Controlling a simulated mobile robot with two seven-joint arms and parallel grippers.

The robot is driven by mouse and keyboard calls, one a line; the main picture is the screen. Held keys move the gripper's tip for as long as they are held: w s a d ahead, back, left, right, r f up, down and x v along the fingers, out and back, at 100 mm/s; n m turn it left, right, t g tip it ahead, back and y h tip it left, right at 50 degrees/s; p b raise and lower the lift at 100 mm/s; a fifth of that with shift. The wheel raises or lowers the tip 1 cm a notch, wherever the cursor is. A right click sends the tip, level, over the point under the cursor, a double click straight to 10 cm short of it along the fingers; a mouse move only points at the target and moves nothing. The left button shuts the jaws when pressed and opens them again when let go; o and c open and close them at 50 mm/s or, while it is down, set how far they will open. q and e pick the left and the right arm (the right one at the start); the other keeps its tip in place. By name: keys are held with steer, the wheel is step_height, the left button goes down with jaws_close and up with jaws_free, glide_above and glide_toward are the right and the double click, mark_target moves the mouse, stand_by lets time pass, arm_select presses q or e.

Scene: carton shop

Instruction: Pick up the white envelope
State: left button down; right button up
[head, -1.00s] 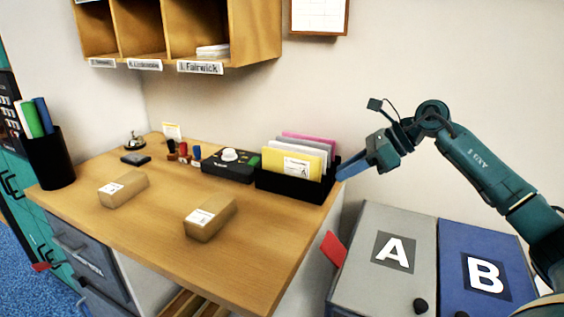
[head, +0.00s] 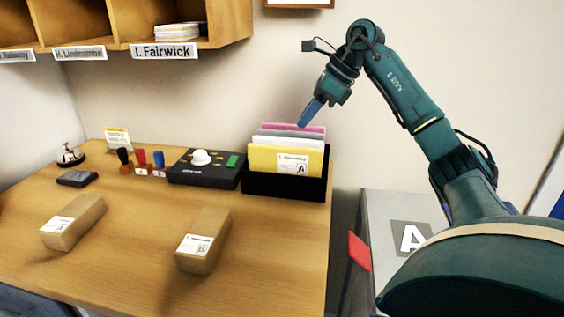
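The white envelope (head: 290,142) stands upright in a black holder (head: 284,185) at the back right of the desk. A yellow envelope (head: 262,160) in front hides most of it, so only its upper strip shows. A pink envelope (head: 292,127) stands behind it. A greyish-white edge between them may be another envelope. My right gripper (head: 309,112) points down and left, its blue fingers over the right end of the envelopes' top edges. I see nothing held in it. The fingers overlap in this view, so their gap is hidden. My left gripper is out of view.
Two brown parcels (head: 203,240) (head: 73,222) lie on the wooden desk (head: 130,255). A black box with a white knob (head: 205,168), several stamps (head: 142,163) and a bell (head: 70,154) stand along the back. Cubbyholes (head: 228,20) hang above. A grey bin marked A (head: 378,215) stands right of the desk.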

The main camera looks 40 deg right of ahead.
mark_target(289, 139)
steer(key=x, duration=1)
steer(key=shift+w+d+f, duration=0.15)
steer(key=shift+c, duration=0.4)
jaws_close()
